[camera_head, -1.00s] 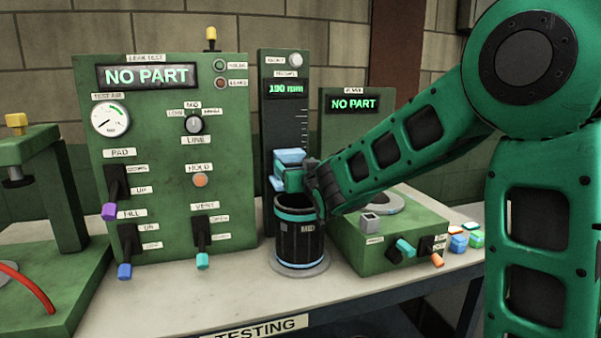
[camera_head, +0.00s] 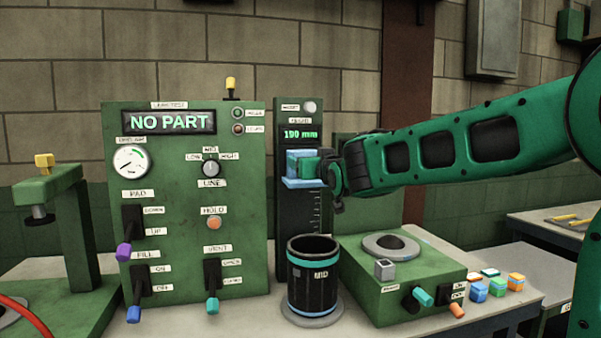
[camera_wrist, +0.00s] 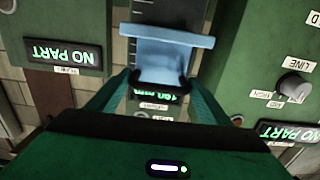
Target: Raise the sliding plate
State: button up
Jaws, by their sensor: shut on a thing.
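The sliding plate (camera_head: 304,184) is a light blue shelf with a blue block behind it, on the dark upright scale of the height gauge (camera_head: 286,235). It is high on the scale, just below the green readout (camera_head: 299,134), which seems to read 190 mm. My gripper (camera_head: 313,165) comes from the right and is shut on the plate's blue block. In the wrist view the plate (camera_wrist: 165,36) shows upside down, its block between the fingers of my gripper (camera_wrist: 160,88). The black sleeve (camera_head: 313,280) marked MID stands upright on a round base below, with a clear gap to the plate.
The leak test panel (camera_head: 185,240) with levers stands left of the gauge. A green box (camera_head: 415,290) with a round seat is at right, its display panel behind my arm. Small coloured blocks (camera_head: 495,286) lie right of it. A green press (camera_head: 70,215) stands far left.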

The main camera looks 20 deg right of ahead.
jog(key=shift+d+r, duration=0.25)
jog(key=shift+r, duration=0.15)
jog(key=o, duration=1.2)
jog(key=shift+s+a+f, duration=0.1)
jog(key=shift+a+f, duration=0.05)
jog(key=s, duration=1)
jog(key=shift+s, duration=0.2)
jog(key=shift+f, duration=0.1)
